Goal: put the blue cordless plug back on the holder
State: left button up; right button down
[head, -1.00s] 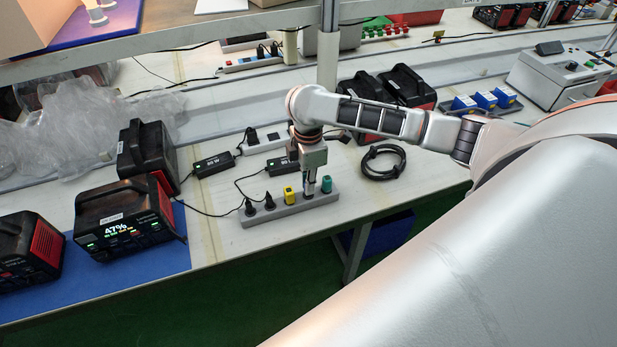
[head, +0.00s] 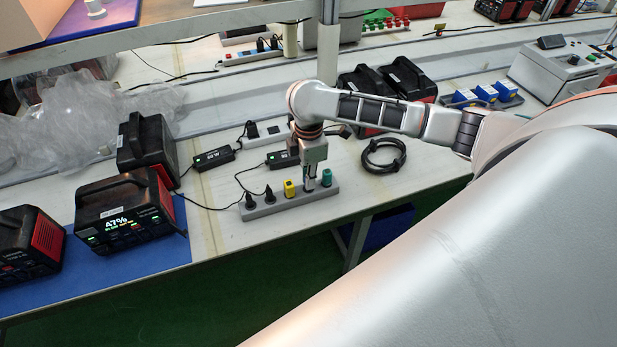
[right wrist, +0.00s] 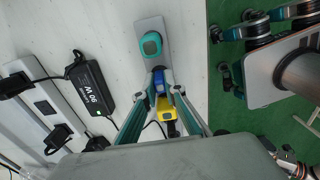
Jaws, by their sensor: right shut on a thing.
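My right gripper (head: 311,182) points down over the right part of the grey strip holder (head: 262,209). It is shut on the blue plug (right wrist: 159,80), which shows between the fingertips in the right wrist view. The plug is at the gap between the yellow plug (head: 290,188) and the teal plug (head: 327,178). The fingers mostly hide it in the head view, and I cannot tell whether its base touches the holder. Two black plugs (head: 270,195) stand at the holder's left end. My left gripper is not in view.
Power adapters (head: 214,159) and cables lie behind the holder. A black coiled cable (head: 384,156) lies to the right. Black-and-red power units (head: 125,212) stand on a blue mat at left. The table's front edge runs just before the holder. A tray with blue blocks (head: 487,92) is farther back.

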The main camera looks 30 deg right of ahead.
dwell(0.3)
jog(key=c, duration=2)
grip_release()
jog(key=shift+f, duration=0.1)
